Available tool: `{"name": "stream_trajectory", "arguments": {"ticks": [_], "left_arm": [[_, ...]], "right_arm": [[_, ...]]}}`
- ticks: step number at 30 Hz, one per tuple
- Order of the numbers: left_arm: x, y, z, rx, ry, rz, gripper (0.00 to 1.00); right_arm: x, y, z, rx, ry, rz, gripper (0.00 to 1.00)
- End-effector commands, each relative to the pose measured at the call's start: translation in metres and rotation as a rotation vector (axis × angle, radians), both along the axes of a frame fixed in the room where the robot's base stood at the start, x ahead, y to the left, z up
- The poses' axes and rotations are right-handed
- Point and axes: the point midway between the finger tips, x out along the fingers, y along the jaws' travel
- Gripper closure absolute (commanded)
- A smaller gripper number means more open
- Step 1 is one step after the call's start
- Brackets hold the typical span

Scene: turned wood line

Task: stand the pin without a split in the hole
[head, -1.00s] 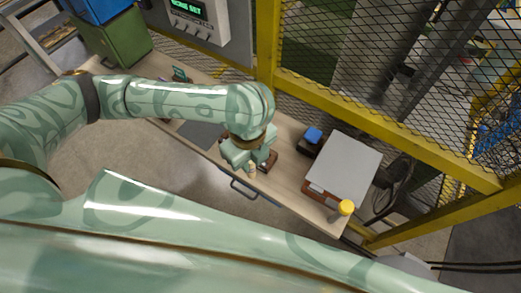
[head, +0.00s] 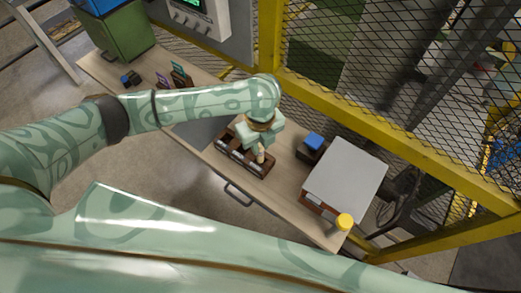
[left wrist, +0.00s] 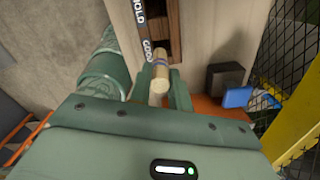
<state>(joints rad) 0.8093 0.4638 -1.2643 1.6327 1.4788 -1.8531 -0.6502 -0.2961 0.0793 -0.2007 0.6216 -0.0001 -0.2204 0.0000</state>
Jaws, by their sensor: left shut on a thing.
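My left gripper (head: 260,148) is shut on a pale wooden pin (head: 261,155). In the left wrist view the same pin (left wrist: 160,73) stands out between the two green fingers (left wrist: 160,92), with a greyish band around it. The gripper is over a dark brown wooden rack (head: 235,155) with pale label strips. In the left wrist view part of the rack (left wrist: 174,28) shows with a dark strip lettered HOLD and GOOD. Whether the pin touches the rack I cannot tell. The hole is not clearly seen. My right gripper is out of view.
The wooden bench (head: 285,180) carries a grey-topped box (head: 345,178), a yellow-capped thing (head: 344,221) and a black block with a blue top (head: 313,141). A dark mat (head: 197,133) and small dark stands (head: 180,75) lie to the left. A yellow mesh fence (head: 390,145) stands behind.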

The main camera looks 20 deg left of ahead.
Motion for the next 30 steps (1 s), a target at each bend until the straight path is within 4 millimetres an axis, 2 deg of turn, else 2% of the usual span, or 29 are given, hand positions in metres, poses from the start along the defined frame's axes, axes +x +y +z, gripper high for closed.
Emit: {"name": "stream_trajectory", "arguments": {"ticks": [3, 6, 9, 16, 30], "left_arm": [[0.006, 0.0, -0.011, -0.001, 0.002, 0.002, 1.0], [0.005, 0.001, -0.028, 0.0, 0.003, 0.002, 1.0], [0.005, 0.001, -0.038, 0.0, 0.0, 0.0, 1.0], [0.005, 0.001, -0.036, 0.0, -0.001, 0.0, 1.0], [0.005, 0.001, -0.048, 0.0, -0.001, 0.0, 1.0]], "right_arm": [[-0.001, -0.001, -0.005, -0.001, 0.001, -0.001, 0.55], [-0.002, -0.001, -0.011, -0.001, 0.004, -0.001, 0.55], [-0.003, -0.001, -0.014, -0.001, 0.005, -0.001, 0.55], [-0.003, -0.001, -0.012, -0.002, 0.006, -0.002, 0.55], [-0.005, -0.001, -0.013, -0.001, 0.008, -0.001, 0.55]]}}
